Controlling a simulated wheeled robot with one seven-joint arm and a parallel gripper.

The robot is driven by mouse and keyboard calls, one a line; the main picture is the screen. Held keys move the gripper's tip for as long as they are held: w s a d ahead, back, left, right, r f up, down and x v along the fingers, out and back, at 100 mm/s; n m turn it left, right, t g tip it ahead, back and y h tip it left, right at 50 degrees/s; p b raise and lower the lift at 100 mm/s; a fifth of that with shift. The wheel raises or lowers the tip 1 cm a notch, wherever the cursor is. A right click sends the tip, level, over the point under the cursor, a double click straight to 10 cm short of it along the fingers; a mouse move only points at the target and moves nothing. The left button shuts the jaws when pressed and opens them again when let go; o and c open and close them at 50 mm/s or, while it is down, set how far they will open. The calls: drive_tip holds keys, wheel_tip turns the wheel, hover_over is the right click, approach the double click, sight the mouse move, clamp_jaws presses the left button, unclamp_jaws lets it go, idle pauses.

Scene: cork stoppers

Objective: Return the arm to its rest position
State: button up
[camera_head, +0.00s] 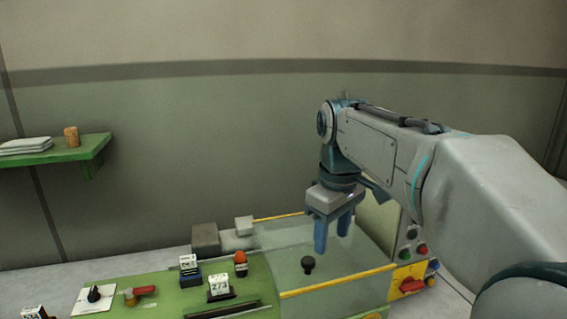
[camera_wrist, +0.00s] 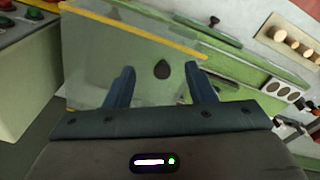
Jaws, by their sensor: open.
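My gripper (camera_head: 332,234) hangs from my raised arm, its two blue fingers pointing down and apart, with nothing between them. It is above a clear panel (camera_head: 345,262) with yellow edge strips and a dark round knob (camera_head: 308,264). In the wrist view the open fingers (camera_wrist: 161,88) frame the same dark knob (camera_wrist: 162,69), which is beyond them and apart from them.
A green bench (camera_head: 150,283) holds a red-handled valve (camera_head: 139,294), a dial plate (camera_head: 94,296) and number cards. A control box (camera_head: 412,275) with buttons stands right of the panel. A green wall shelf (camera_head: 55,153) holds a cork (camera_head: 71,136). Several cork-coloured pieces (camera_wrist: 293,38) show in the wrist view.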

drive_tip(key=s+d+f+m+t, duration=0.1)
drive_tip(key=s+d+f+m, duration=0.1)
drive_tip(key=s+f+m, duration=0.2)
drive_tip(key=s+d+f+m+t, duration=0.1)
drive_tip(key=s+d+f+m, duration=0.2)
drive_tip(key=s+f, duration=0.7)
drive_tip(key=shift+s+d+f+m, duration=0.15)
drive_tip(key=shift+s+f+m, duration=0.15)
drive_tip(key=shift+f+m, duration=0.5)
idle(0.7)
drive_tip(key=shift+c, duration=1.5)
